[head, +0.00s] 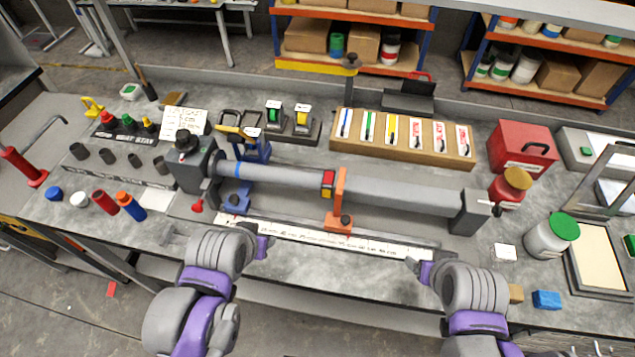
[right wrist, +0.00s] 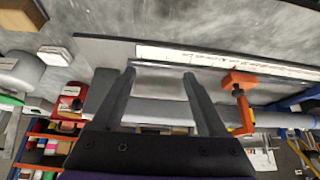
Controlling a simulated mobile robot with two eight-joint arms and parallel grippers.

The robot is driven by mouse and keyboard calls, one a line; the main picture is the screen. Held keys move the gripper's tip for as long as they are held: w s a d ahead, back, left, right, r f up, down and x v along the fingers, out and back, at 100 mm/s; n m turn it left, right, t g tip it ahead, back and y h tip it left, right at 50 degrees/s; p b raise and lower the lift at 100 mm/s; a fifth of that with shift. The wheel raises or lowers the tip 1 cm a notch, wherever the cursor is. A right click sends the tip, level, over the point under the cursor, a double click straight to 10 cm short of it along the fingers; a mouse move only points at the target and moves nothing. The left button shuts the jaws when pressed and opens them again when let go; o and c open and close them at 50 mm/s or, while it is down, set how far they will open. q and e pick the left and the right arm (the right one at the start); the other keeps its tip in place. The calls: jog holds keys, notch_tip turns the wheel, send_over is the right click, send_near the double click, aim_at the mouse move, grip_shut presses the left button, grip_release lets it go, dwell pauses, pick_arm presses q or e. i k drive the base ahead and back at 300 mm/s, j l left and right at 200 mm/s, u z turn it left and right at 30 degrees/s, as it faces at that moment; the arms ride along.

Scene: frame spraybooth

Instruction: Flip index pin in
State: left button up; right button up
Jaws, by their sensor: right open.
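A long grey tube fixture (head: 400,192) lies across the bench, with a dark headstock (head: 190,172) at its left end. A small red knob (head: 197,207) sticks out low on the headstock's front; it may be the index pin, but I cannot tell for sure. A black knob (head: 184,140) tops the headstock. My left gripper (head: 264,243) is in front of the tube, right of the red knob and apart from it; its fingers are too small to read. My right gripper (head: 425,268) is near the ruler's right end; the right wrist view shows its fingers (right wrist: 160,72) apart and empty.
An orange bracket (head: 337,205) stands at the tube's middle, beside a red and yellow block (head: 328,178). A white ruler strip (head: 330,238) lies along the front. A white jar with green lid (head: 551,236) and a blue block (head: 546,299) are at right. Colored cylinders (head: 104,201) stand at left.

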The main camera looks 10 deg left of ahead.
aim_at(197, 208)
jog(key=u, duration=1.55)
